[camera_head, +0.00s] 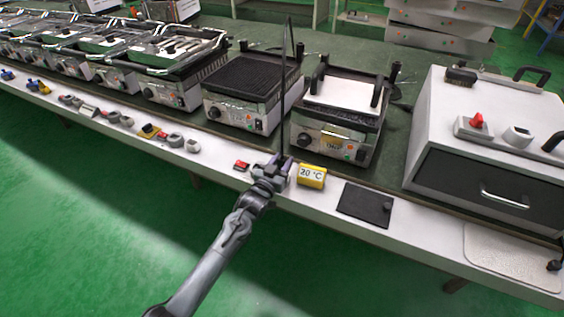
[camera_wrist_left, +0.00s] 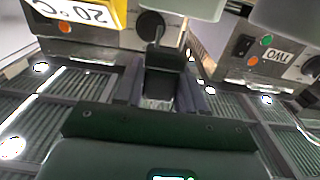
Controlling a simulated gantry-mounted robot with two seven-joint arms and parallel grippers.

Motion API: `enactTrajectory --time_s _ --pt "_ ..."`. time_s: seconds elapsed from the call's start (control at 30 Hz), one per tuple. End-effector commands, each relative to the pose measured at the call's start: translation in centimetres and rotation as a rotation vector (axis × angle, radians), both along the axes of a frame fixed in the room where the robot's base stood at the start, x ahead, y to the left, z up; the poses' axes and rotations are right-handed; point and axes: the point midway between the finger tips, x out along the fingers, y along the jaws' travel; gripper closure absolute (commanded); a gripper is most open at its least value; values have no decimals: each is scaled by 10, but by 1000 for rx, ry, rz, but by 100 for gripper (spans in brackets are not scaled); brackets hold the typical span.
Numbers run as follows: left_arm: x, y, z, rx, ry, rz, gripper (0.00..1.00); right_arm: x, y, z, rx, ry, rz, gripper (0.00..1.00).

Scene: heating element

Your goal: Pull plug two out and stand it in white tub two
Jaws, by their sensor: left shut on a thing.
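My left gripper (camera_head: 281,163) is at the bench front, just left of the yellow 20 °C block (camera_head: 312,177). In the left wrist view its two purplish fingers (camera_wrist_left: 162,92) are shut on a dark block (camera_wrist_left: 163,62), which looks like a plug. A thin dark upright line (camera_head: 286,70) rises above the gripper between two grills; I cannot tell whether it is the plug's cord. A label reading TWO (camera_wrist_left: 285,58) shows inverted on a steel housing in the left wrist view. I cannot make out white tub two. My right gripper is not in view.
One grill (camera_head: 252,90) stands behind left of the gripper, another (camera_head: 340,115) behind right. A red piece (camera_head: 241,165) lies left of it. A black mat (camera_head: 365,204) and a large white drawer unit (camera_head: 490,140) are to the right. Several small parts line the bench edge at left.

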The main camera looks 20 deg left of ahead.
Motion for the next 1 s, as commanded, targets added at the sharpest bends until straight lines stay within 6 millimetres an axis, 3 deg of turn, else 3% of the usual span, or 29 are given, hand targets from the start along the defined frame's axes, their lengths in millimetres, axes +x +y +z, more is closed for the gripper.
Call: enactTrajectory --time_s 1.0 --pt "0 0 -6 0 -1 0 92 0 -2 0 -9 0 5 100"
